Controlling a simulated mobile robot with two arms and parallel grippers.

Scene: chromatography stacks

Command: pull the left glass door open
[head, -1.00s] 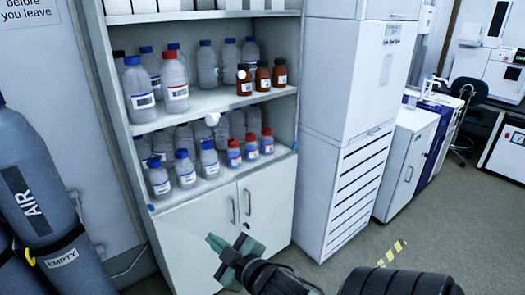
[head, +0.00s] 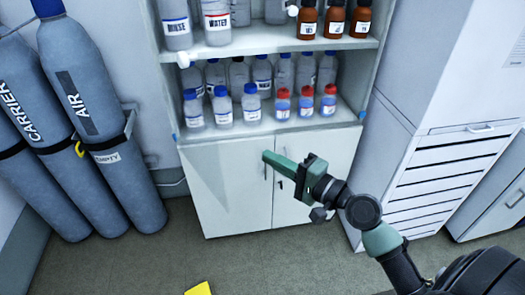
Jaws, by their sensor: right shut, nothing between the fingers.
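The left glass door is nearly invisible. A faint pane (head: 213,180) slants out from the cabinet's left side over the lower front, so the door appears partly open. A small white knob (head: 184,62) that seems to belong to it shows at the left of the shelves. My left gripper is out of view.
The cabinet shelf (head: 262,128) holds several blue- and red-capped bottles. Grey gas cylinders (head: 98,125) stand at the left wall. A white slatted unit (head: 440,180) stands close on the right.

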